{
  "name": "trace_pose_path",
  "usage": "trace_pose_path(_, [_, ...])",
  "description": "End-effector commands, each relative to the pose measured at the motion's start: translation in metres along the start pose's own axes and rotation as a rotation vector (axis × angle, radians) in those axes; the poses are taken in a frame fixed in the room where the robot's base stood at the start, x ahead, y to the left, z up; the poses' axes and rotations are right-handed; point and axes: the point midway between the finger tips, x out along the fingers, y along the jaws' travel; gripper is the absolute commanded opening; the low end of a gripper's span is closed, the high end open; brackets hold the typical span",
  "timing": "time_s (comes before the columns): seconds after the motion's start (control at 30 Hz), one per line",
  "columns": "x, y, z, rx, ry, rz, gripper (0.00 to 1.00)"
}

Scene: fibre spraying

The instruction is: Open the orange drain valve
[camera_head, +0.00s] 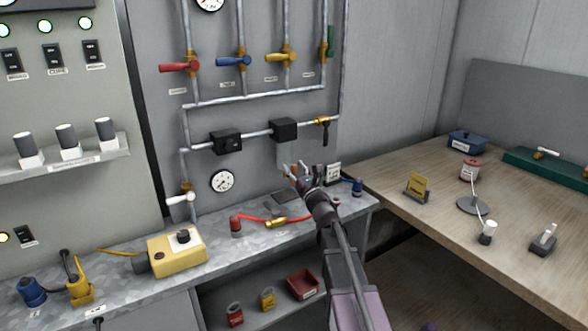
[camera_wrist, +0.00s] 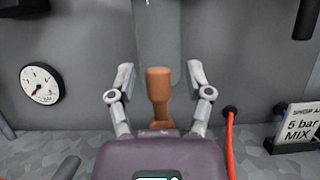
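The orange-brown drain valve (camera_wrist: 158,95) shows in the middle of the wrist view. It hangs upright under a grey, see-through bowl (camera_wrist: 157,35). My gripper (camera_wrist: 160,76) is open, with one finger on each side of the valve and a visible gap on both sides. In the head view my gripper (camera_head: 293,168) is just below the bowl (camera_head: 284,152) under the black box (camera_head: 284,130) on the pipe. The fingers largely hide the valve there.
A round gauge (camera_wrist: 41,83) is on the wall to the left. A "5 bar MIX" sign (camera_wrist: 295,125) and a red hose (camera_wrist: 230,145) are to the right. The metal bench (camera_head: 215,235) below holds a yellow box (camera_head: 177,251). A wooden table (camera_head: 400,180) stands at the right.

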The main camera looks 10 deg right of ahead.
Motion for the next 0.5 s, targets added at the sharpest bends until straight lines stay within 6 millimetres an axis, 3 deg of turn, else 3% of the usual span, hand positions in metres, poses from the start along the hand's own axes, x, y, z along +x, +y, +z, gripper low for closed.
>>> trace_pose_path(0.5, [-0.0006,0.0053,0.0000,-0.094,0.000,0.039,0.66])
